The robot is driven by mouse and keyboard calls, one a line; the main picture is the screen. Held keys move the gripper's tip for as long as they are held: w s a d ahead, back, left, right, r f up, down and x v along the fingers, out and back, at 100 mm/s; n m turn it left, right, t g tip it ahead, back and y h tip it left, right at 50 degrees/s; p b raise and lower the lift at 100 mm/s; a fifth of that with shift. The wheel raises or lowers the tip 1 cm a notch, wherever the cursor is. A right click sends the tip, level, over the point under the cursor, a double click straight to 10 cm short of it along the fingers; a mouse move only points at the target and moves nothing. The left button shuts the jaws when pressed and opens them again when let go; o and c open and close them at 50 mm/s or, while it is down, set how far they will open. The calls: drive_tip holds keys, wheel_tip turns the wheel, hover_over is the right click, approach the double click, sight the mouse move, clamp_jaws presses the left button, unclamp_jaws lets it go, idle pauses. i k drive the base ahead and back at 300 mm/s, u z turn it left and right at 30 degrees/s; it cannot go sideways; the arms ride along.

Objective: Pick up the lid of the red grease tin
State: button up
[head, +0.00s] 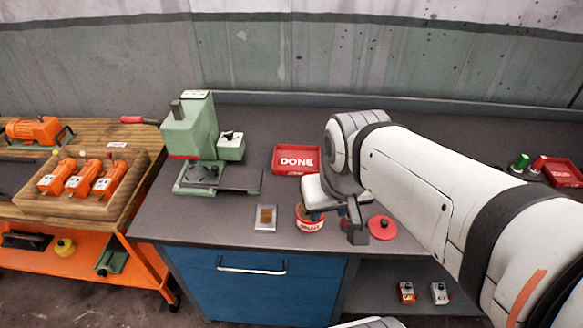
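The red grease tin (309,221) stands near the front edge of the dark bench, with a light label and a brownish top that looks uncovered. A round red lid (382,229) with a small knob lies flat on the bench to the right of the tin. My gripper (336,222) hangs between the two, pointing down. Its dark fingers look spread apart, the left one in front of the tin's upper part and the right one just left of the lid. I see nothing held. My gripper partly hides the tin, and contact with it cannot be told.
A red DONE tray (297,160) lies behind the tin. A green press (195,140) stands to the left, with a small metal plate (265,217) in front. A wooden tray (84,189) holds orange motors. A green can (520,163) stands at the far right. My arm covers the bench's right part.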

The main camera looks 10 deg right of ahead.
sight(383, 228)
drive_tip(key=u, duration=0.15)
drive_tip(key=k, duration=0.95)
drive_tip(key=z, duration=0.65)
drive_tip(key=i, duration=1.05)
drive_tip(key=z, duration=0.15)
